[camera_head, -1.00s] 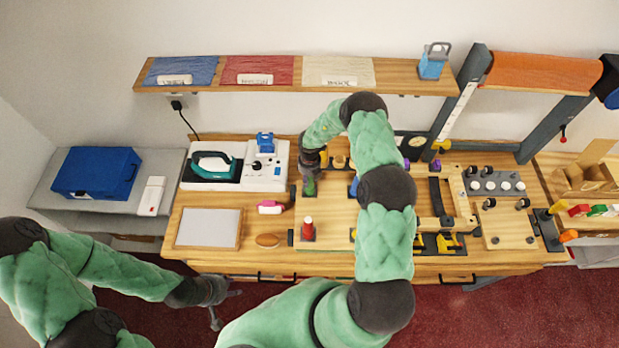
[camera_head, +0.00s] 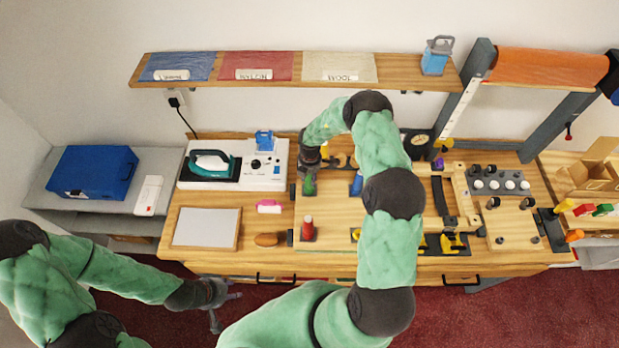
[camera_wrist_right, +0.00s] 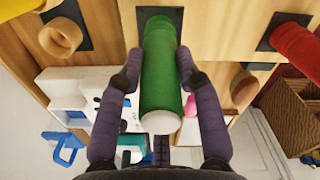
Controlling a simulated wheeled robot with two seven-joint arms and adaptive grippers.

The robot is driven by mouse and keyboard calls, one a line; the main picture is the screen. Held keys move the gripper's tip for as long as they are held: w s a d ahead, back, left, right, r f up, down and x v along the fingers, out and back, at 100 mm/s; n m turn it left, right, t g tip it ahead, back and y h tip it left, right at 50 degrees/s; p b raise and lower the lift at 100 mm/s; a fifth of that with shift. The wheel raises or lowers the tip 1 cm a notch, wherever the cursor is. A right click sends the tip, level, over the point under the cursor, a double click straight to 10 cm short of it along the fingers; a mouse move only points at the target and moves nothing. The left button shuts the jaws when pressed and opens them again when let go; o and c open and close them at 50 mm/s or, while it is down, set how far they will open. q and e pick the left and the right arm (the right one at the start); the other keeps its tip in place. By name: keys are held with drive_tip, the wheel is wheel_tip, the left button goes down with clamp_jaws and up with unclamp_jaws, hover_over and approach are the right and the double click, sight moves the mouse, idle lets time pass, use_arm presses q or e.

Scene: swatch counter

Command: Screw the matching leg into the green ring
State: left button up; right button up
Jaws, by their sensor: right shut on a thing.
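A green leg (camera_wrist_right: 160,75) stands with its far end at a dark square plate (camera_wrist_right: 174,14); whether it sits in the plate or just above it I cannot tell. My right gripper (camera_wrist_right: 158,85) is shut on the leg, one finger on each side. In the head view the green leg (camera_head: 309,186) shows just below my right gripper (camera_head: 310,168), at the left part of the wooden board. I cannot make out a green ring. My left gripper (camera_head: 222,300) is open and empty, in front of the table.
A red leg (camera_head: 308,229) stands on its own dark plate nearer the front; it also shows in the wrist view (camera_wrist_right: 299,48). A white iron station (camera_head: 275,178), a pink item (camera_head: 269,206) and a framed pad (camera_head: 207,227) lie to the left.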

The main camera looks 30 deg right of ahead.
drive_tip(key=m, duration=0.3)
drive_tip(key=shift+b, duration=0.35)
drive_tip(key=o, duration=0.9)
drive_tip(key=shift+n+p, duration=0.65)
drive_tip(key=shift+n, duration=0.55)
drive_tip(key=n+p, duration=0.1)
drive_tip(key=n, duration=0.3)
drive_tip(key=shift+n, duration=0.3)
drive_tip(key=n+p, duration=0.1)
drive_tip(key=n, duration=0.4)
drive_tip(key=shift+p, duration=0.4)
drive_tip(key=shift+n, duration=1.3)
